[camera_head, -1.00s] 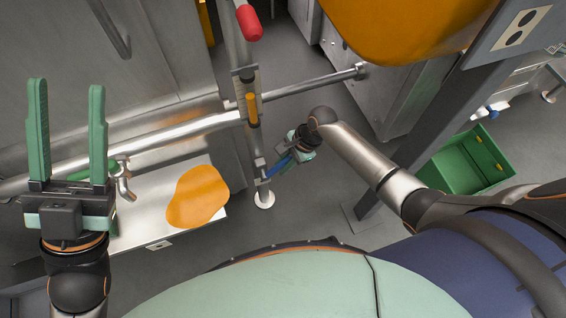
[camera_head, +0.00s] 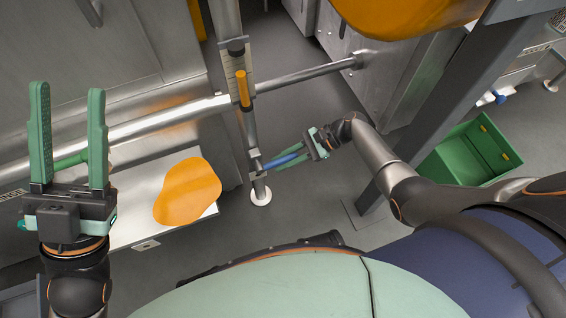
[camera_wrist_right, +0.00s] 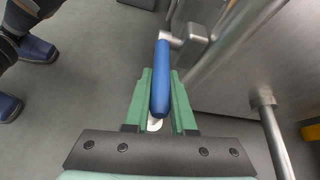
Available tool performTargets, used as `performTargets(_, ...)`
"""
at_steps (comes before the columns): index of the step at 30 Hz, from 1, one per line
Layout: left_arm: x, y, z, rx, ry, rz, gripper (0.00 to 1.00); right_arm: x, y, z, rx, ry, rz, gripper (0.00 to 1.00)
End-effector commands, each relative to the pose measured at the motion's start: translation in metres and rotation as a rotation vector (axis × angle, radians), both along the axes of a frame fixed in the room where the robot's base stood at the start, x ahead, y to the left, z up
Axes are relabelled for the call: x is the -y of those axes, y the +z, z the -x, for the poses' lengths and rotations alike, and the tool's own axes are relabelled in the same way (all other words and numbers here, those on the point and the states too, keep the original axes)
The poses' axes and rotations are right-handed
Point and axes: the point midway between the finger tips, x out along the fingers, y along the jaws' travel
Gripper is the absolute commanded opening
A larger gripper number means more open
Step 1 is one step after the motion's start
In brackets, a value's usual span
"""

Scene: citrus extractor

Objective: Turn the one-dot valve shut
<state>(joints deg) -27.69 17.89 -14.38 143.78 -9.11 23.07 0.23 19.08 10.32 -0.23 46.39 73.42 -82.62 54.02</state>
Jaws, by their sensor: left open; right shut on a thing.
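A blue lever handle (camera_head: 285,160) sticks out from a valve low on the upright pipe (camera_head: 252,130). My right gripper (camera_head: 279,159) is shut on this blue handle. In the right wrist view the blue handle (camera_wrist_right: 161,80) lies lengthwise between the green fingers (camera_wrist_right: 160,74), and its far end meets a metal valve stem. No dot mark is readable on this valve. My left gripper (camera_head: 68,90) is open at the far left, with its fingers pointing up. A green handle (camera_head: 70,161) shows between and behind its fingers; the fingers are apart from each other.
An orange patch (camera_head: 187,192) lies on a pale metal surface (camera_head: 130,222). A green crate (camera_head: 450,165) stands at right. Someone's blue shoes (camera_wrist_right: 38,47) are on the floor.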

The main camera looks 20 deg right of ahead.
Motion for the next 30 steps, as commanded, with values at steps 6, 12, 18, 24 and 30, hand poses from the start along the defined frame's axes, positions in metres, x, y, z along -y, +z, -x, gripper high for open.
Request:
performTargets(6, 0.003, -0.019, 0.0, 0.002, 0.002, -0.026, 0.5, -0.001, -0.008, 0.0, -0.004, 0.001, -0.072, 0.0)
performTargets(12, 0.004, -0.022, 0.0, 0.001, 0.004, -0.031, 0.5, -0.001, -0.007, 0.001, -0.005, 0.002, -0.095, 0.0)
performTargets(18, 0.003, -0.022, 0.0, -0.001, 0.008, -0.026, 0.5, -0.002, -0.007, 0.001, -0.006, 0.002, -0.097, 0.0)
performTargets(24, 0.003, -0.022, 0.0, -0.003, 0.011, -0.022, 0.5, -0.002, -0.007, 0.001, -0.006, 0.001, -0.096, 0.3)
performTargets(30, 0.003, -0.022, 0.0, -0.003, 0.011, -0.019, 0.5, -0.001, -0.007, 0.001, -0.005, 0.001, -0.095, 0.53)
